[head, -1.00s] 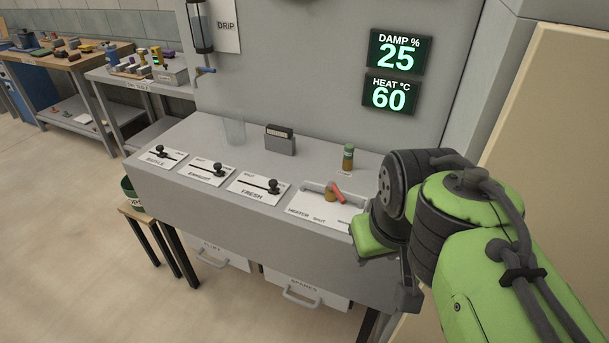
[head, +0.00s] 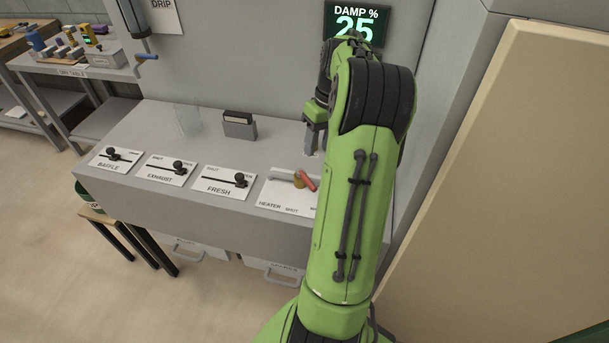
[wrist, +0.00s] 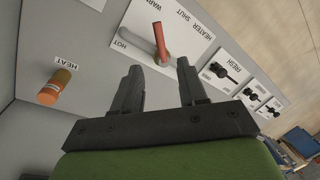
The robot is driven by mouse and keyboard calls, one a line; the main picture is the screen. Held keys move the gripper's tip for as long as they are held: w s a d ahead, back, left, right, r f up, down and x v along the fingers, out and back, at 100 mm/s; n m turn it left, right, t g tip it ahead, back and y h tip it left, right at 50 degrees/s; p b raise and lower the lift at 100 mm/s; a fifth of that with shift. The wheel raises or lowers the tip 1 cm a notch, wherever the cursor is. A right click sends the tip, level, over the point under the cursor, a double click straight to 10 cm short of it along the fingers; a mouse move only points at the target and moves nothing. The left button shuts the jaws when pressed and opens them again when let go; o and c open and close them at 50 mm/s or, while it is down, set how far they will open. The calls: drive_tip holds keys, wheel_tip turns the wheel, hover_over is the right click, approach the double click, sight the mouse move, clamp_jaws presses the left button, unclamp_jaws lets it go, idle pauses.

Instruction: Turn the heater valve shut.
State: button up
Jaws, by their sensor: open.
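The heater valve is a red lever (head: 306,180) on a brass-coloured hub, on a white plate (head: 272,197) marked HEATER. In the wrist view the red lever (wrist: 158,40) points up towards the word WARM; SHUT is to its right and HOT to the left. A grey pipe runs beside it. My gripper (head: 312,148) hangs over the console behind the valve. In the wrist view my gripper (wrist: 160,72) is open and empty, its fingertips just short of the valve, with the lever lying beyond the gap. My arm hides the plate's right part in the head view.
Three black-knobbed sliders, baffle, exhaust and fresh (head: 240,179), line the console leftwards. A dark box (head: 239,125) and clear tumbler (head: 187,118) stand behind them. A tan panel (head: 500,190) borders the right.

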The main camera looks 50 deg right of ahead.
sight(309, 180)
drive_tip(key=f, duration=0.3)
drive_tip(key=a+f+b, duration=0.1)
drive_tip(key=f, duration=0.3)
drive_tip(key=w+f+b, duration=0.1)
drive_tip(key=f, duration=0.2)
drive_tip(key=shift+a+f, duration=0.4)
clamp_jaws()
